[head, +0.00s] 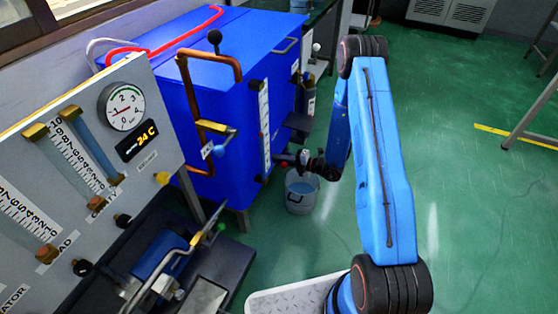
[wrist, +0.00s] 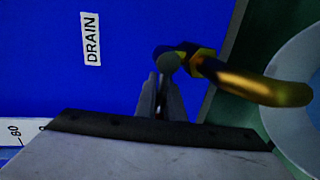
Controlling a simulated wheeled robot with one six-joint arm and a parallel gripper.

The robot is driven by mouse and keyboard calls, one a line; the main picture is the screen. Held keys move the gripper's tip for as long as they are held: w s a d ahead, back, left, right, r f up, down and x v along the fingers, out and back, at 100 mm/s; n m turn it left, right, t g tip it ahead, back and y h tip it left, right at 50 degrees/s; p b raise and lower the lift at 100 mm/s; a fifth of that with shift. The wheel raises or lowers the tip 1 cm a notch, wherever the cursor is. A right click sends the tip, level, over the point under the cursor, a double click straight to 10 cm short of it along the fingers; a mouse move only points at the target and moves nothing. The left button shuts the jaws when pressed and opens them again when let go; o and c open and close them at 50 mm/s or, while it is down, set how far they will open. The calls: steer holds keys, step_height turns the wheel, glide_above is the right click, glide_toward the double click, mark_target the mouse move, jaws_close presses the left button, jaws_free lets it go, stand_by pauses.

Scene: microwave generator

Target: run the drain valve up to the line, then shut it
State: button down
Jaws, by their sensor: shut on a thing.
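The drain valve (wrist: 200,58) is a brass fitting on the blue tank, with a curved brass spout (wrist: 262,88). A white DRAIN label (wrist: 91,38) is beside it. My gripper (wrist: 162,98) is shut on the valve's handle (wrist: 169,63), which is dark and partly hidden by the fingers. In the head view my gripper (head: 293,160) is at the tank's lower right side, and the valve is mostly hidden there. A grey bucket (head: 301,203) stands on the floor below, with bluish contents. Its rim shows in the wrist view (wrist: 290,125). I cannot make out a line in it.
The blue tank (head: 232,90) carries a white scale (head: 264,125) and copper pipework (head: 194,110). A grey gauge panel (head: 70,150) and a blue motor (head: 165,262) are at the left. Green floor (head: 460,200) is open to the right.

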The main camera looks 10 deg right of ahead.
stand_by(0.6)
steer(key=shift+w+d+r+m+g+y, duration=0.15)
steer(key=shift+r+m, duration=0.25)
steer(key=shift+m, duration=0.4)
steer(key=shift+s+a+r+m+g+y, duration=0.1)
steer(key=shift+r+m+g+y, duration=0.2)
steer(key=shift+m, duration=0.5)
steer(key=shift+w+d+r+m+g+y, duration=0.15)
steer(key=shift+r+m, duration=0.3)
steer(key=shift+m, duration=0.35)
steer(key=shift+s, duration=0.1)
steer(key=c, duration=1.9)
jaws_free()
steer(key=shift+o, duration=0.2)
steer(key=shift+r, duration=0.1)
steer(key=v, duration=1.7)
steer(key=shift+s, duration=0.2)
steer(key=shift+d, duration=0.1)
